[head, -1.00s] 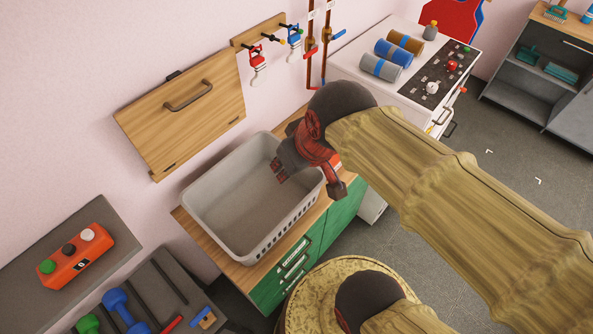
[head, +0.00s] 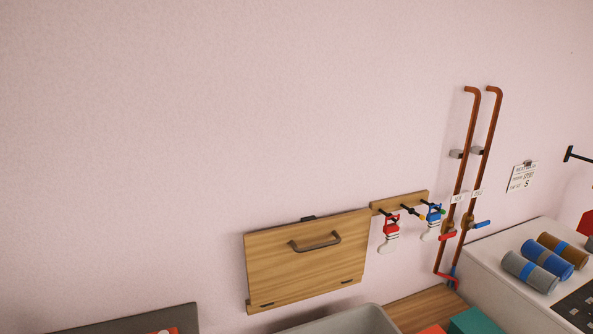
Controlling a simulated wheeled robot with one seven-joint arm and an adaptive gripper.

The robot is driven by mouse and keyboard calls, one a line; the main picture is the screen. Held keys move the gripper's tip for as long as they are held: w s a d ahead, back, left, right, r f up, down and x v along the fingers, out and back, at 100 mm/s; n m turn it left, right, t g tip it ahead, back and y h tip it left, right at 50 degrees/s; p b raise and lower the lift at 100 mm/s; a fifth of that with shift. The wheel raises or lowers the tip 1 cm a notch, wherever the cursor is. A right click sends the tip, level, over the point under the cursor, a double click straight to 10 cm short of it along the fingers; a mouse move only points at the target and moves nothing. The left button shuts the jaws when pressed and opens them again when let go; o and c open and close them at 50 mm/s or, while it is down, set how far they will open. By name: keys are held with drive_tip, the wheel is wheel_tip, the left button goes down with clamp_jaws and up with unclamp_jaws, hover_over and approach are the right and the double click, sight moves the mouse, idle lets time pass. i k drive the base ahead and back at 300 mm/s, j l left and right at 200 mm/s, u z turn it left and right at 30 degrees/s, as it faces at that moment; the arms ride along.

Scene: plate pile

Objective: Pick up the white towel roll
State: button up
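No white towel roll can be made out in the head view.
A wooden wall flap (head: 308,262) with a handle hangs at lower middle. Right of it are a hook rail (head: 400,203) and copper pipes (head: 486,150). A grey basket's rim (head: 345,322), a red item (head: 432,329) and a teal item (head: 476,321) show at the bottom edge.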

sight(544, 280)
drive_tip(key=z, duration=1.4)
